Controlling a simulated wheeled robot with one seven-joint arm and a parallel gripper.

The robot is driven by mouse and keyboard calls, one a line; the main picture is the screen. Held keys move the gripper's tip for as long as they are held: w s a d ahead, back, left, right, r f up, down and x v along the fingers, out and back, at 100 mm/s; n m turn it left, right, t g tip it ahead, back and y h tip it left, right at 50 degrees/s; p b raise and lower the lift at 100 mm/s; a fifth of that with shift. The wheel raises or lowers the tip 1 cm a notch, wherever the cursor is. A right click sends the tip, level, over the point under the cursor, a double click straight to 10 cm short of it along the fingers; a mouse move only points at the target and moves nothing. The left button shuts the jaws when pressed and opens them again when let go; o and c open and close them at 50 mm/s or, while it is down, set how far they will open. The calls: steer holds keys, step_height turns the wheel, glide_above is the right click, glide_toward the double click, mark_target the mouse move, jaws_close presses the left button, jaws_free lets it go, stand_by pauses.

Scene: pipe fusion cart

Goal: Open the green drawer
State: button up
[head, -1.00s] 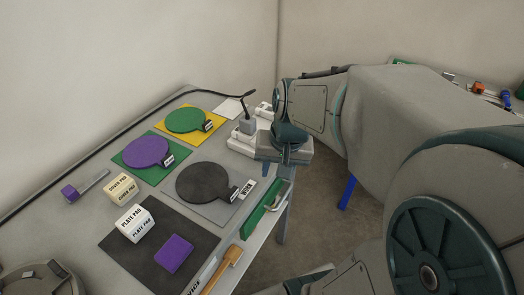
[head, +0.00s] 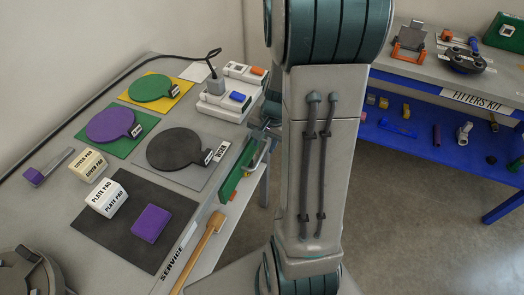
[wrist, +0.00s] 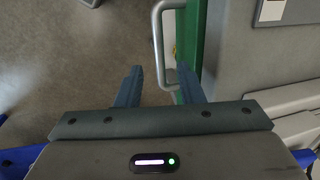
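The green drawer (head: 236,172) is set in the front edge of the grey bench, and its front looks about flush with that edge. Its grey bar handle (head: 262,154) sticks out from the front. In the wrist view the handle (wrist: 158,40) runs up from between my fingertips, and the green drawer front (wrist: 211,45) lies just right of it. My gripper (wrist: 160,68) is open, with one finger on each side of the handle's near end. I cannot tell whether either finger touches it. In the head view my arm mostly hides the gripper.
On the bench stand coloured plates, pad boxes (head: 105,198) and white switch boxes (head: 224,103). A wooden-handled tool (head: 205,240) lies along its front edge. A blue-legged fitters' bench (head: 430,130) stands at the right. The floor between is open.

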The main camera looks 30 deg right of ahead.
mark_target(261, 155)
steer(key=shift+w+a+f, duration=0.15)
steer(key=shift+f, duration=0.95)
steer(key=shift+w+a+f, duration=0.1)
steer(key=shift+w+f, duration=0.05)
steer(key=shift+f, duration=0.95)
jaws_close()
